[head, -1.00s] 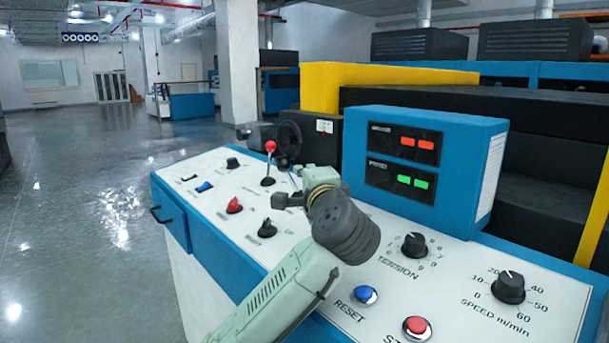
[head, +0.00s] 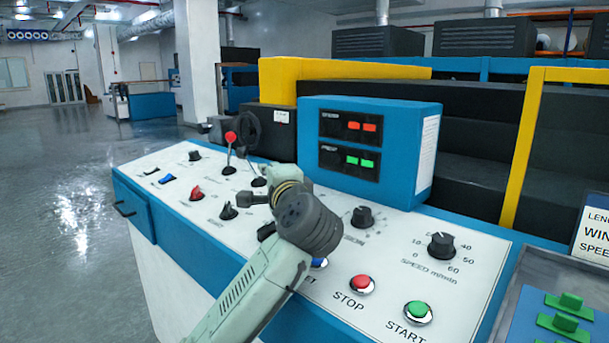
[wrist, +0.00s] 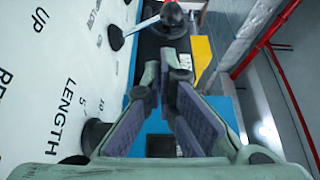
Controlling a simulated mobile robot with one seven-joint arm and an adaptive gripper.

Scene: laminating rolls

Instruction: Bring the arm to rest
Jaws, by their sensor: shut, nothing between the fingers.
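My arm reaches up from the bottom of the head view over a white control panel (head: 150,190) with a blue frame. Its wrist end hangs above the middle of the panel and covers part of it. In the wrist view my gripper (wrist: 165,72) is shut, with its fingers together and nothing between them. The panel face fills the left of that view, beside the fingers. In the head view the fingers are mostly hidden behind the wrist.
A red-knobbed lever (head: 230,138) stands up from the panel. Knobs, a red STOP button (head: 360,283) and a green START button (head: 418,309) sit nearby. A blue display box (head: 370,152) rises behind my wrist. Open floor (head: 60,180) lies left.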

